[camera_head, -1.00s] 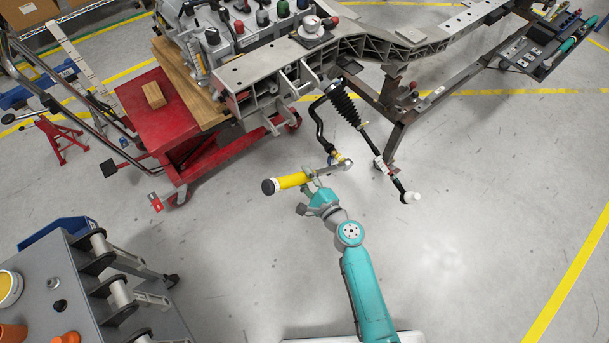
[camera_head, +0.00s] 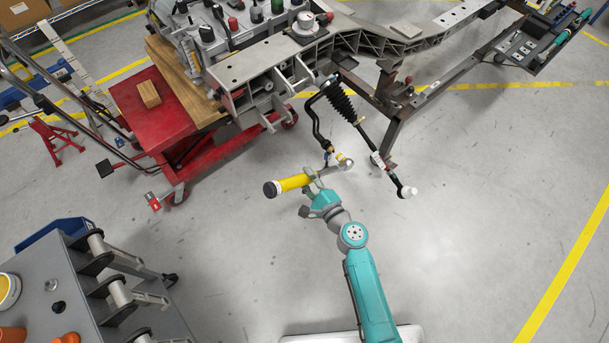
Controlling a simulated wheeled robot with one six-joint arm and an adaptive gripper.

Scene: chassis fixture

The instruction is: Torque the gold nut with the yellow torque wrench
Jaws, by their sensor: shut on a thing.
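The yellow torque wrench (camera_head: 293,184) has a dark end cap at its left end and a grey head at its right end. My gripper (camera_head: 312,188) is shut on the wrench near the inner end of the yellow handle, and holds it in the air. The wrench head (camera_head: 345,163) is at the lower end of a black bent bar (camera_head: 318,120), where a small gold-yellow part (camera_head: 339,156) shows. I cannot tell whether the head is on the gold nut or just beside it; the nut is too small to make out clearly.
A red lift cart (camera_head: 165,125) stands at left. A grey workbench (camera_head: 40,275) is at lower left. The floor at right is open.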

